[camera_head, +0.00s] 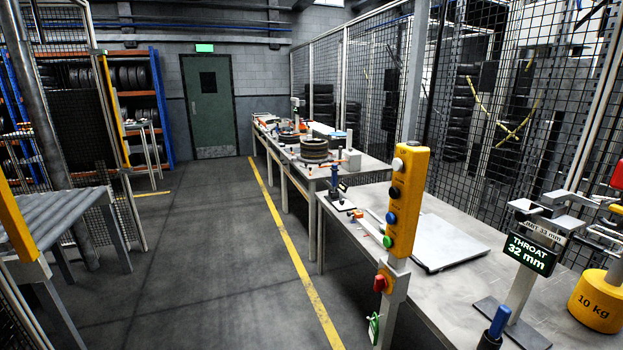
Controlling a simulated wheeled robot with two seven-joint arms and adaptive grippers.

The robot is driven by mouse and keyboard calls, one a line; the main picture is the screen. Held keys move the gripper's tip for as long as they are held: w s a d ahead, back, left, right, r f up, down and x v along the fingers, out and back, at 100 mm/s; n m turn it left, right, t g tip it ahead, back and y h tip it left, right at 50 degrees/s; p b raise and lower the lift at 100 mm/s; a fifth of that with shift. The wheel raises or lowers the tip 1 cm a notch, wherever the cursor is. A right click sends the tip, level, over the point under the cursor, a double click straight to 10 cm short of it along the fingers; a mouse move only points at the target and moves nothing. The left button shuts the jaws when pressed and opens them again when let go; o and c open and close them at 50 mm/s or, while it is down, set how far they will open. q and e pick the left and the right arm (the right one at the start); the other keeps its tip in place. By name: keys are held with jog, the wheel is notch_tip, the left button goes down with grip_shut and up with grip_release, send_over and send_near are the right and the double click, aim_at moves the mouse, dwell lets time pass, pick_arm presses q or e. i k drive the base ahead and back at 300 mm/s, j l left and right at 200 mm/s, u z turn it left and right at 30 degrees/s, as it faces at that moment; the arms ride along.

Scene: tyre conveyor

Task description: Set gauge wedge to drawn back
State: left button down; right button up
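A gauge stand (522,288) is on the bench at the right, with a grey post on a dark base plate. Its green-on-dark sign (530,253) reads "THROAT 32 mm", and pale jaw-like blocks sit above it. A white label strip (540,230) is just above the sign, too small to read surely. A blue handle (499,321) stands in front of the post at the lower edge, and its lower end is cut off. I cannot tell which part is the wedge or how it is set. Neither of my grippers is in view.
A yellow pendant box (407,205) with several buttons stands on a post before the bench (495,277). A yellow 10 kg weight (597,302) is right of the gauge. A flat grey plate (437,242) lies left of it. The floor (215,255) at left is clear.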

aim_at(549, 208)
jog(key=z, duration=1.35)
